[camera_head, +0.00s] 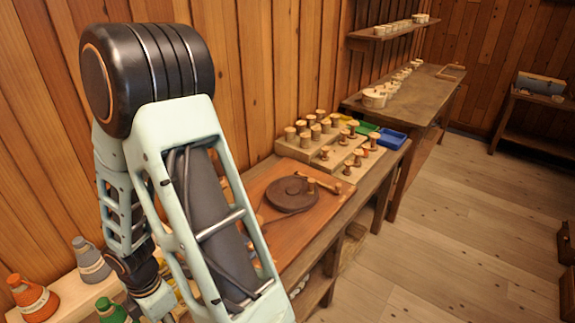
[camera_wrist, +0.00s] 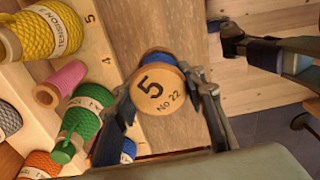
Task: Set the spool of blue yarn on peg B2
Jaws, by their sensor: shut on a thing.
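In the wrist view my gripper (camera_wrist: 165,98) is shut on a spool of blue yarn (camera_wrist: 157,90). In the head view the held spool is not clearly seen, and my arm covers much of the left side. A stepped wooden block with several upright wooden pegs or spools (camera_head: 325,140) stands on the far part of the bench. No B2 label is readable.
Beside the held spool, a numbered wooden rack carries yellow (camera_wrist: 48,32), pink (camera_wrist: 68,78) and green (camera_wrist: 82,122) spools. A dark round disc (camera_head: 292,194) lies on the bench. Green and blue trays (camera_head: 391,138) stand beyond the stepped block. The floor at right is mostly clear.

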